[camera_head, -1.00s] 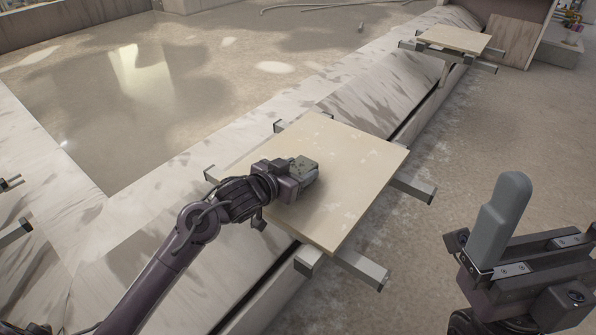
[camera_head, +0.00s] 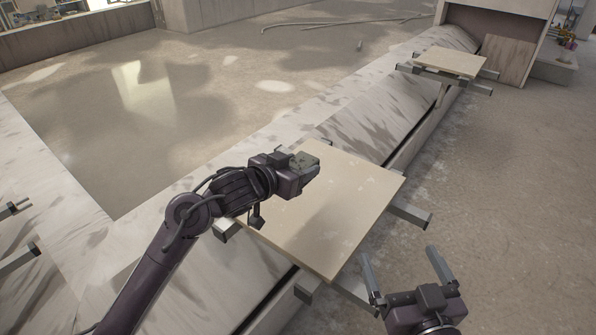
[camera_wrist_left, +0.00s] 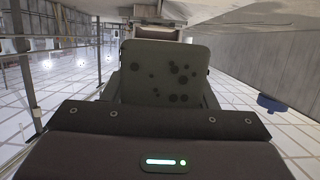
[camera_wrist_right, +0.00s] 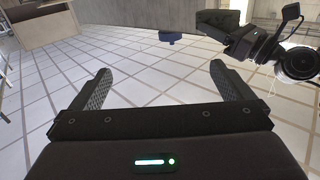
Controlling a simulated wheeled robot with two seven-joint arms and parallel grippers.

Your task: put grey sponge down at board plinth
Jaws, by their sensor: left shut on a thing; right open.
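The grey sponge (camera_wrist_left: 165,72), pale with dark spots, fills the jaws of my left gripper in the left wrist view. In the head view my left gripper (camera_head: 300,168) is shut on the sponge (camera_head: 306,158). It is over the far left part of a flat beige board (camera_head: 325,215) that rests on metal bars. The sponge appears raised above the board; the exact gap is hard to judge. My right gripper (camera_head: 400,262) is open and empty near the board's near right edge. Its spread fingers also show in the right wrist view (camera_wrist_right: 160,78).
A second beige board (camera_head: 450,62) on bars stands at the far right. Metal bar ends (camera_head: 412,215) stick out beyond the near board. A long sloping pale ledge (camera_head: 372,130) runs behind it. Most of the near board is bare.

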